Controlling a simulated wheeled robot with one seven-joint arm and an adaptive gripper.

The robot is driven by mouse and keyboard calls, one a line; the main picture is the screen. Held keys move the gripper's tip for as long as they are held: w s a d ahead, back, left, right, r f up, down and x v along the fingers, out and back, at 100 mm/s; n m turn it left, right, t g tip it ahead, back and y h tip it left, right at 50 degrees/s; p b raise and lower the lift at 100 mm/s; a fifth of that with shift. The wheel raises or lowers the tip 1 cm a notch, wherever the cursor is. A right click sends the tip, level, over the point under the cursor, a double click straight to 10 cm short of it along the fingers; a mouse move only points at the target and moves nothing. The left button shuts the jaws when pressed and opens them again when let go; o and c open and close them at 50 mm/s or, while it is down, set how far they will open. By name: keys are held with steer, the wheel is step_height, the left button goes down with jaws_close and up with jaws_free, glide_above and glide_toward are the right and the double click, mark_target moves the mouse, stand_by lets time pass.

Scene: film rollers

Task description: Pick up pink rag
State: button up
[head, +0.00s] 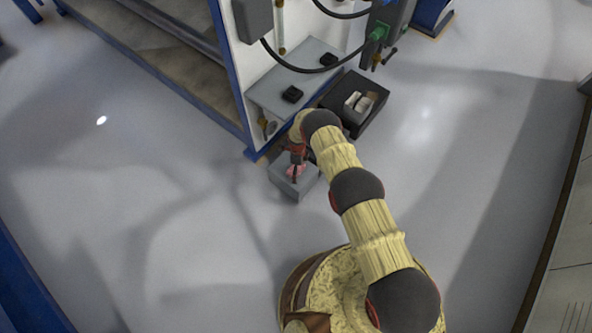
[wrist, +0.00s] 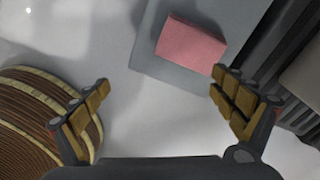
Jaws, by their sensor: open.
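The pink rag (wrist: 190,42) is a folded pink block in the wrist view. It lies on a grey square surface (wrist: 150,63), the top of a small grey box. In the head view the rag (head: 296,170) shows in part on the grey box (head: 287,187), with my gripper (head: 296,165) over it and hiding some of it. In the wrist view my gripper (wrist: 163,92) is open, with nothing between its fingers. The rag is ahead of the fingertips, nearer the right finger.
A black box (head: 372,118) with pale items stands behind the grey box. A white and blue machine frame (head: 233,70) with a grey shelf (head: 272,91) rises just behind and left. The floor to the left is clear.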

steer(key=w+m, duration=0.1)
steer(key=w+a+m, duration=0.1)
steer(key=w+m, duration=0.1)
steer(key=w+m+t, duration=0.1)
steer(key=shift+w+a+r+m, duration=0.2)
steer(key=shift+r+m, duration=0.1)
steer(key=shift+w+f, duration=0.1)
steer(key=shift+f, duration=0.1)
step_height(320, 180, down, 7)
steer(key=b, duration=0.3)
steer(key=shift+f+b, duration=0.2)
steer(key=shift+b, duration=0.1)
steer(key=shift+c, duration=0.7)
steer(key=c, duration=1.1)
steer(key=shift+r, duration=0.2)
